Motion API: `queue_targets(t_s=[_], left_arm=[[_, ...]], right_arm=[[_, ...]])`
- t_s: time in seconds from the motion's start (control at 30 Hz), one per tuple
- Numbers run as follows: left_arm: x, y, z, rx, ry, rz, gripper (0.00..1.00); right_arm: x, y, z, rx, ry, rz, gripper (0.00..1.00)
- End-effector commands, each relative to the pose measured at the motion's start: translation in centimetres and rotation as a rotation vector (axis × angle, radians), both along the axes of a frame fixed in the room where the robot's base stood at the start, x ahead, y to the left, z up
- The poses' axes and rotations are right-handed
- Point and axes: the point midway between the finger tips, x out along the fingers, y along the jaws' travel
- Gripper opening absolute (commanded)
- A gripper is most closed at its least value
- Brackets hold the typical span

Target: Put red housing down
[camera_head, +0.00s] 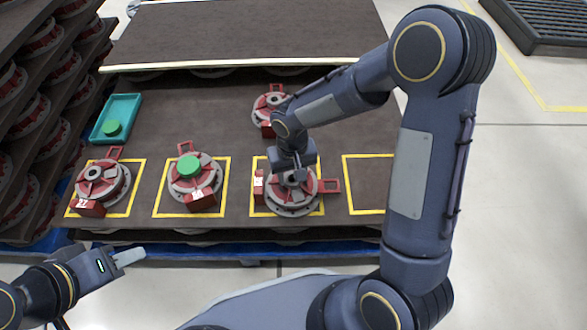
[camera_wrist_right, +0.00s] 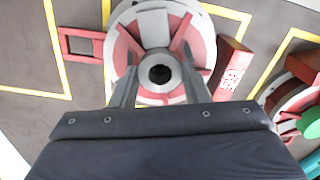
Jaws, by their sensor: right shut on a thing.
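The red housing (camera_head: 300,207) is a round red and grey part with a central hub and a red bracket at its side. It is at the third yellow square from the left, its right bracket reaching over the square's edge. My right gripper (camera_head: 292,174) comes down onto it from above. In the right wrist view, the two fingers (camera_wrist_right: 160,80) are shut on the hub of the housing (camera_wrist_right: 121,58). I cannot tell whether its base touches the board. My left gripper (camera_head: 128,257) is in front of the board, away from the housings; its finger gap is unclear.
Two other housings stand in the left squares (camera_head: 103,184) (camera_head: 196,184), the second topped by a green disc (camera_head: 188,166). Another housing (camera_head: 270,106) stands behind my right gripper. A teal tray (camera_head: 123,104) holds a green disc. The rightmost square (camera_head: 368,184) is empty. Stacked housings (camera_head: 22,113) stand left.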

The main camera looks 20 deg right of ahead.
Motion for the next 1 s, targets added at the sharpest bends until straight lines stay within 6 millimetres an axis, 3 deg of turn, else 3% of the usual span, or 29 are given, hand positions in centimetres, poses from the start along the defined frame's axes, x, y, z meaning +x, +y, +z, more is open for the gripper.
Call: queue_targets(t_s=[0.33,0.37,0.5,0.8,1.0], left_arm=[[0.0,0.0,-0.2,0.000,0.000,0.000,0.36],[0.0,0.0,-0.2,0.000,0.000,0.000,0.36],[0.0,0.0,-0.1,0.000,0.000,0.000,0.36],[0.0,0.0,0.0,0.000,0.000,0.000,0.36],[0.0,0.0,1.3,0.000,0.000,0.000,0.36]], right_arm=[[0.2,0.0,-0.1,0.002,-0.006,0.000,0.00],[0.0,0.0,-0.2,0.000,-0.002,0.000,0.44],[0.0,0.0,-0.2,0.000,-0.001,0.000,0.63],[0.0,0.0,0.0,0.000,-0.002,0.000,0.64],[0.1,0.0,2.6,0.001,-0.006,0.001,0.64]])
